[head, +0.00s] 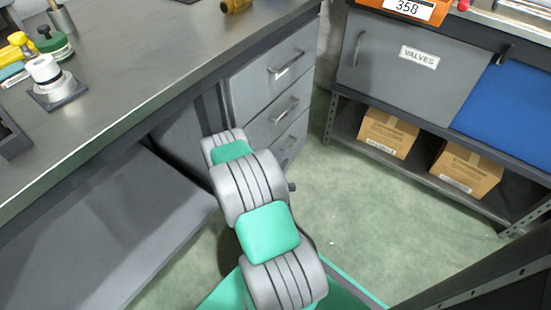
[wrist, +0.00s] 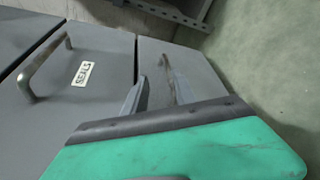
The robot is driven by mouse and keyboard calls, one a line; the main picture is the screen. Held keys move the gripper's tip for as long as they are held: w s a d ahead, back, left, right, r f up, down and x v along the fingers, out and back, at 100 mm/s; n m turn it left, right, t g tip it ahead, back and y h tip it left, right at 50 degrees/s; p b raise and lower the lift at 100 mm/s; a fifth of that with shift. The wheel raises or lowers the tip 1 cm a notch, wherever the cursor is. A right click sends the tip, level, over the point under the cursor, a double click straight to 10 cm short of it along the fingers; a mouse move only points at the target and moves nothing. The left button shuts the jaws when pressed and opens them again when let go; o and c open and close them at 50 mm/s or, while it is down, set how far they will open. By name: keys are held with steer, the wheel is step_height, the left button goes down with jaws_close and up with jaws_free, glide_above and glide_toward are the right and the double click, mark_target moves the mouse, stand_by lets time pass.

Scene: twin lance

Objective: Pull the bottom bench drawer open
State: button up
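The bench drawer unit shows in the head view with three stacked grey drawers. The bottom drawer (head: 291,143) is lowest, near the floor, with a bar handle (head: 288,143); my arm hides part of it. In the wrist view the picture is turned, and the bottom drawer (wrist: 155,52) is the rightmost front, with its handle (wrist: 172,78) near my fingertips. My gripper (wrist: 155,92) is open, its two fingers apart at that handle. I cannot tell whether the handle lies between them or whether they touch it. The drawer looks closed.
The middle drawer (wrist: 85,75) with a label and handle is beside the bottom one. A shelf unit with a valves bin (head: 405,65) and cardboard boxes (head: 388,133) stands right. Green floor (head: 370,220) before the drawers is free. The bench top (head: 150,60) is above left.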

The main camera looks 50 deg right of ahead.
steer(key=shift+n+t, duration=0.3)
steer(key=shift+n, duration=0.2)
steer(key=w+d+f, duration=0.1)
steer(key=d, duration=0.1)
steer(key=w+d+f+b, duration=0.1)
steer(key=d, duration=0.1)
steer(key=w+d+f+b, duration=0.1)
steer(key=d, duration=0.1)
steer(key=shift+w+d+f, duration=0.1)
steer(key=shift+d+f, duration=0.15)
steer(key=shift+f, duration=0.1)
steer(key=shift+c, duration=0.5)
jaws_close()
